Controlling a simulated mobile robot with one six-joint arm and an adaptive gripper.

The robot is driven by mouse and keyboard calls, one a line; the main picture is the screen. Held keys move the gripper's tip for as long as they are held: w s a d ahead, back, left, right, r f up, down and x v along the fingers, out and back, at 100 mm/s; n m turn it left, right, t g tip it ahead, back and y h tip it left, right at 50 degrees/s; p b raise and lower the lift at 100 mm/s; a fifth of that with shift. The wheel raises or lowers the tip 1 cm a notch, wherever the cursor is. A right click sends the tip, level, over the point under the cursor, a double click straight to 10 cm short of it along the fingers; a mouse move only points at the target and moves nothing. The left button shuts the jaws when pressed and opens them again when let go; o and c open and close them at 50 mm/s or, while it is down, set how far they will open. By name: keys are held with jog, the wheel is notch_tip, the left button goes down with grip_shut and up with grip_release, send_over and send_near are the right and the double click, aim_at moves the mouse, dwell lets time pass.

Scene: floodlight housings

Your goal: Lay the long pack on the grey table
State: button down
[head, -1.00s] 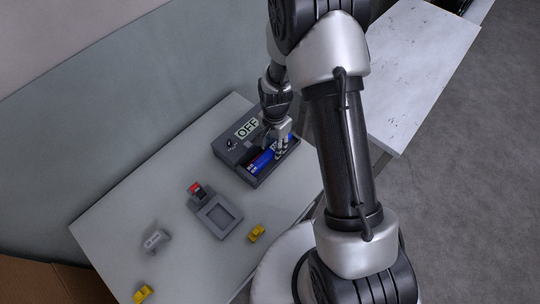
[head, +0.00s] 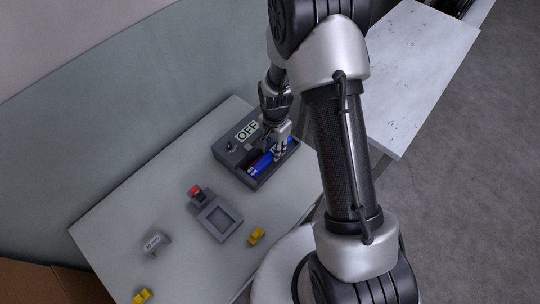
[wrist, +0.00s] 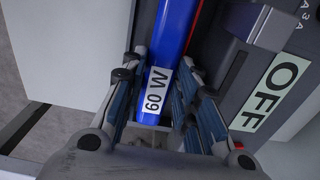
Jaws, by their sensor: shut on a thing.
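The long pack (wrist: 174,40) is a blue bar with a white "60 W" label. In the head view the long pack (head: 261,163) is at the open bay of a dark grey housing (head: 228,151) marked "OFF". My gripper (head: 281,155) is over the bay with its fingers on the pack. In the wrist view my gripper (wrist: 165,98) has a finger on each side of the pack, near its labelled end. I cannot tell if the pack is clear of the bay floor. The housing stands on a pale grey table (head: 120,215).
A second pale, speckled table (head: 425,60) stands at the right, its visible top bare. A grey tray-like part (head: 219,218) with a red piece (head: 194,191), a small grey block (head: 155,243) and two yellow pieces (head: 257,236) (head: 143,296) are on the near table.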

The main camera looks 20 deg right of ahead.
jog(key=shift+r, duration=0.15)
notch_tip(320, 180, up, 10)
jog(key=p, duration=0.7)
dwell(1.0)
dwell(0.9)
